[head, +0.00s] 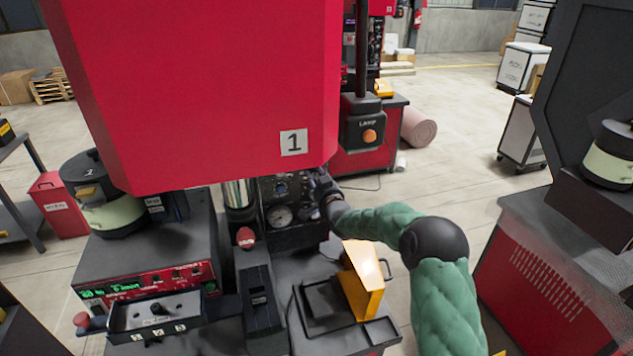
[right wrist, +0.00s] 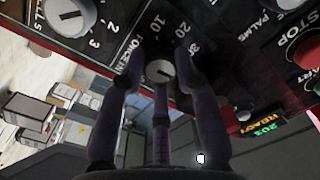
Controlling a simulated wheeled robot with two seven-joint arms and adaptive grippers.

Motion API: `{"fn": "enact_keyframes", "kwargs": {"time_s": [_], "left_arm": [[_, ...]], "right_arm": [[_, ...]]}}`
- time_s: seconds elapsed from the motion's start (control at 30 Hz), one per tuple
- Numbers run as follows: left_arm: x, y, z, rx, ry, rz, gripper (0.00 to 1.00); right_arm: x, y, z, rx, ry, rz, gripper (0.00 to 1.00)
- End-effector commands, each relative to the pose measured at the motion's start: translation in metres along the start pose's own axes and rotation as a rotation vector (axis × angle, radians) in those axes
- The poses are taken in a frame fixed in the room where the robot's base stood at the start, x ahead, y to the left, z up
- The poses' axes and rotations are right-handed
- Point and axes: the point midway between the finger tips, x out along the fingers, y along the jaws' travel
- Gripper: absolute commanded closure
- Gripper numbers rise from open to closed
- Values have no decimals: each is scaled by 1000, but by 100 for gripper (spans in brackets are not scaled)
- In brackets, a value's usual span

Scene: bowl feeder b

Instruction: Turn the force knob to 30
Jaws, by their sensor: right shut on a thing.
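The force knob (right wrist: 160,71) is a small round light-grey dial on a black panel, labelled FORCE with marks 10, 20 and 30 around it. Its pointer setting is hard to read. My right gripper (right wrist: 159,68) has its dark fingers around the knob and is shut on it. In the head view the right gripper (head: 325,190) is at the right side of the press's control panel (head: 287,190), and the knob is too small to make out there. My left gripper is not in view.
Another knob (right wrist: 70,15) sits beside it, and a red STOP button (right wrist: 306,53) is on the panel's right. A gauge (head: 280,216) is below the panel knobs. The big red press head (head: 200,90) hangs above; a yellow guard (head: 361,281) stands in front.

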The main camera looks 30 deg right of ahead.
Motion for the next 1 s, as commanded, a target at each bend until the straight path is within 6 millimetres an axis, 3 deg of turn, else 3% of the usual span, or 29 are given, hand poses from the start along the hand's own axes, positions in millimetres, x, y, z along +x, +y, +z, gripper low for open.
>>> {"fn": "enact_keyframes", "kwargs": {"time_s": [0.2, 0.5, 1.0], "left_arm": [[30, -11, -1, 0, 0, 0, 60], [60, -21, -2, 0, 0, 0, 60], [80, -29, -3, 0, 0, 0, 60]], "right_arm": [[0, 1, 1, -168, 4, 1, 100], [0, 0, -1, -418, -2, 7, 100], [0, -2, -4, -658, -11, 12, 100]]}}
